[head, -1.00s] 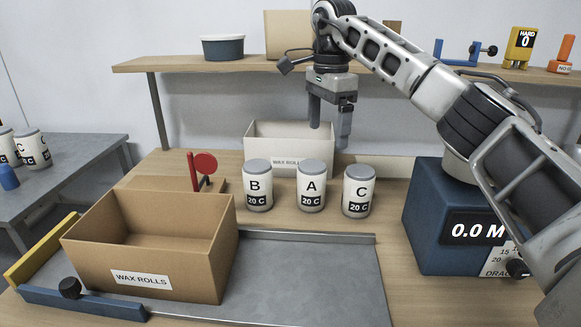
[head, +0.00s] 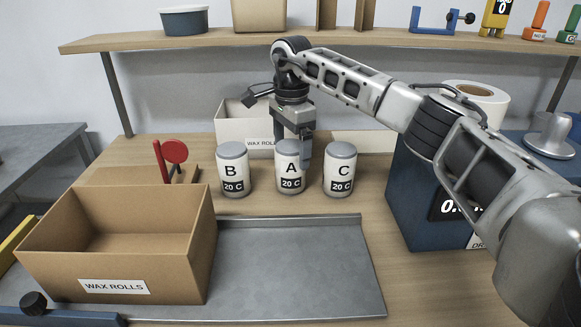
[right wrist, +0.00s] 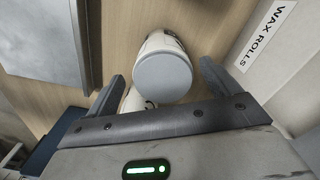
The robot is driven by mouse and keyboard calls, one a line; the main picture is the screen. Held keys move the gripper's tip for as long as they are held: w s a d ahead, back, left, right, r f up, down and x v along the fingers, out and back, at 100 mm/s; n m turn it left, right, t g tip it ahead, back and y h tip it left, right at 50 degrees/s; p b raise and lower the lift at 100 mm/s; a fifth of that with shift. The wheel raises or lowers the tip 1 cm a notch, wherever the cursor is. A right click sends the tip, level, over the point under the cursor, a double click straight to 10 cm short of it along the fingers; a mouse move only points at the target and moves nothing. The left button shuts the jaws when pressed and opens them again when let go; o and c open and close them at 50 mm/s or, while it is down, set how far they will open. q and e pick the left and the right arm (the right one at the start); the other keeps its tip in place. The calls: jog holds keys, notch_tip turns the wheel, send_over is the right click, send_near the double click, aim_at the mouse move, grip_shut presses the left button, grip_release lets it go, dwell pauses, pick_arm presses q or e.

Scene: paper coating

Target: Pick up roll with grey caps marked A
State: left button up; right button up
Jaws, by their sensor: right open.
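The roll marked A (head: 290,168) stands upright on the table, white with a grey cap, between the roll marked B (head: 234,172) and the roll marked C (head: 340,172). My right gripper (head: 293,148) points down at the top of roll A, with one finger at the right of its cap; the other finger is mostly hidden. In the right wrist view, a round grey cap (right wrist: 163,77) lies between the open fingers of my right gripper (right wrist: 160,84), with space on both sides. Its letter is not readable there. My left gripper is not in view.
A brown box labelled WAX ROLLS (head: 115,250) stands front left by a grey metal plate (head: 290,265). A pale WAX ROLLS box (head: 232,128) is behind the rolls. A blue scale (head: 420,205) is at the right and a shelf (head: 215,40) above.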

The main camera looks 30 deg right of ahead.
notch_tip(320, 180, down, 4)
jog(key=shift+w+d+f, duration=0.1)
jog(key=shift+w+d, duration=0.05)
jog(key=c, duration=1.1)
jog(key=shift+c, duration=0.2)
